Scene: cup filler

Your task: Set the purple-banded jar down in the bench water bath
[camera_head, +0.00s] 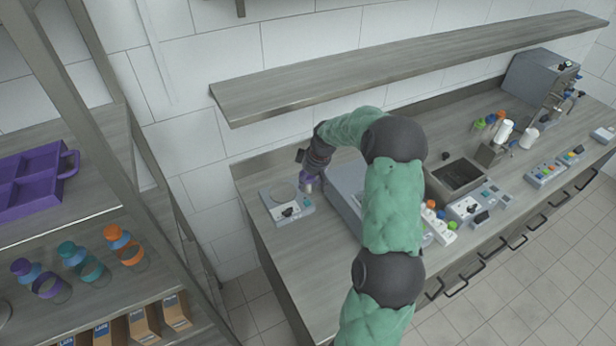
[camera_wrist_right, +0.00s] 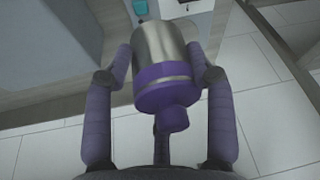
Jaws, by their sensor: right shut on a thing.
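My right gripper (camera_head: 308,180) is shut on the purple-banded jar (camera_wrist_right: 158,55), a silver metal cylinder with a purple band and a purple knob. In the right wrist view the two fingers press the jar from both sides. In the head view the gripper hangs close by the right side of a small grey device with a round plate (camera_head: 278,192), at the bench's left end; the jar is small there and contact below is unclear. What looks like the bench water bath (camera_head: 441,186), a square metal basin with a dark inside, stands farther right. My left gripper is out of view.
A large grey box (camera_head: 346,187) stands between the gripper and the basin, partly hidden by my right arm. A wall shelf (camera_head: 400,68) runs above the bench. Left racks hold a purple tray (camera_head: 42,178) and several bottles. Coloured-cap items stand on the bench.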

